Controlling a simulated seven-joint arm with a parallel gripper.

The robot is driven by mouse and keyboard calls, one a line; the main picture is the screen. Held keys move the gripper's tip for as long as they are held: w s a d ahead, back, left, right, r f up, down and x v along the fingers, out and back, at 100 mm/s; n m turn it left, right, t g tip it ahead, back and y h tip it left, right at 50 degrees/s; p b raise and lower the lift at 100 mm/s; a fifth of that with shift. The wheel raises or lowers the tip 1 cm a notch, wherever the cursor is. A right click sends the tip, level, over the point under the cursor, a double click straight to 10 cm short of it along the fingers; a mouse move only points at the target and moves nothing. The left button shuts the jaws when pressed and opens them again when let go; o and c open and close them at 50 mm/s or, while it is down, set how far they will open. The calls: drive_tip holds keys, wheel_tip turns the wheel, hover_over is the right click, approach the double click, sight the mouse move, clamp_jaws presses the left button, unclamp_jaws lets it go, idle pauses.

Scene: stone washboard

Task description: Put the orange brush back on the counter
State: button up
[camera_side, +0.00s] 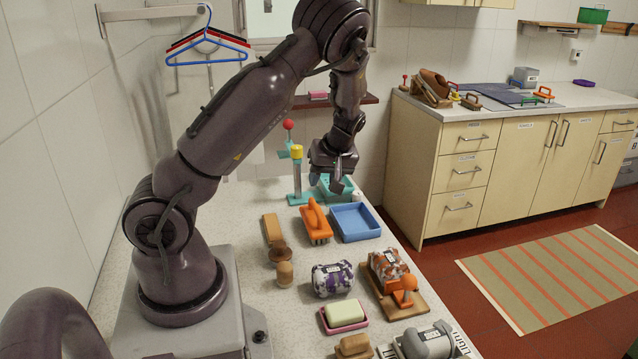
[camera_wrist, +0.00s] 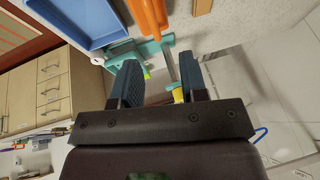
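An orange brush (camera_side: 316,223) with an arched handle and dark bristles stands on the speckled counter (camera_side: 258,306), left of the blue tray. It also shows in part at the top of the wrist view (camera_wrist: 150,16). My gripper (camera_side: 336,184) is above the far part of the counter, behind the brush and apart from it. In the wrist view my gripper (camera_wrist: 160,78) has its two fingers apart with nothing held between them. A second orange-handled object (camera_side: 403,285) sits by the wooden board at the right; I cannot tell what it is.
The blue tray (camera_side: 355,222) is empty. A teal stand with a red ball (camera_side: 289,125) rises beside my gripper. Wooden brushes (camera_side: 271,229), a patterned bundle (camera_side: 333,279) and a soap dish (camera_side: 344,316) fill the nearer counter. Bare counter lies along the left.

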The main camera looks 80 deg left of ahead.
drive_tip(key=s+d+r+m+t+h, duration=0.1)
drive_tip(key=d+r+m+t+h, duration=0.2)
drive_tip(key=d+r+m, duration=0.6)
drive_tip(key=s+d+r+m+t+h, duration=0.25)
drive_tip(key=d+r, duration=0.45)
drive_tip(key=d, duration=0.6)
drive_tip(key=s+d+r+m+t, duration=0.2)
drive_tip(key=s+d+r+m, duration=0.1)
drive_tip(key=s+d+m, duration=0.3)
drive_tip(key=shift+r+y, duration=0.25)
drive_tip(key=shift+y, duration=0.2)
